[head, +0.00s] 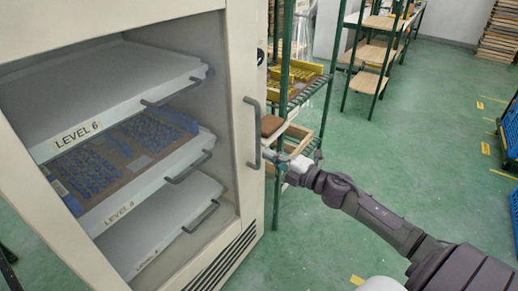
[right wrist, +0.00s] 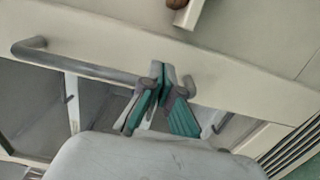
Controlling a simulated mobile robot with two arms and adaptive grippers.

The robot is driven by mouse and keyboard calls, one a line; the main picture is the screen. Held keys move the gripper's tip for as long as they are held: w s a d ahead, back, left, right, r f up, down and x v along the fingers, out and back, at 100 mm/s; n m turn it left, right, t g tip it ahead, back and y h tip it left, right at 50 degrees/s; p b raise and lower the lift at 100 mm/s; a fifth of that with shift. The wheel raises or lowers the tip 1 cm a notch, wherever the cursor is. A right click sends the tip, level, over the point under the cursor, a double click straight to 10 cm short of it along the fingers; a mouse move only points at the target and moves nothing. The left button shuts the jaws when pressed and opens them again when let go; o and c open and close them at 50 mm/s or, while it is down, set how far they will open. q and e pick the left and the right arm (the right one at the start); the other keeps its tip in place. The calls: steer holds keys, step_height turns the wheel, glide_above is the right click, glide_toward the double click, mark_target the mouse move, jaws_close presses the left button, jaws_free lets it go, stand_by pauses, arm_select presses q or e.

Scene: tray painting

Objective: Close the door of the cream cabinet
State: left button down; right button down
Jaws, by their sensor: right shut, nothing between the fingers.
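The cream cabinet (head: 170,15) stands at the left of the head view. Its door (head: 238,60) has a cream frame around a large window and looks shut or nearly shut; I cannot tell whether a gap is left. The grey bar handle (head: 252,132) is upright on the door's right side; it also crosses the right wrist view (right wrist: 85,68). My right gripper (head: 275,156) is beside the handle's lower end. In the right wrist view its shut, empty fingers (right wrist: 160,75) overlap the bar near one end; contact is unclear. My left gripper is out of view.
Inside the cabinet are several trays with labels and handles, one holding blue pieces (head: 90,165). A green rack (head: 325,85) with yellow trays and wooden boards stands right behind the cabinet. Blue crates (head: 511,130) are at the right edge. The green floor between is clear.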

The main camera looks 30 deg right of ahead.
mark_target(252, 146)
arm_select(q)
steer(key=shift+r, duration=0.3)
arm_select(e)
steer(key=shift+x, duration=2.35)
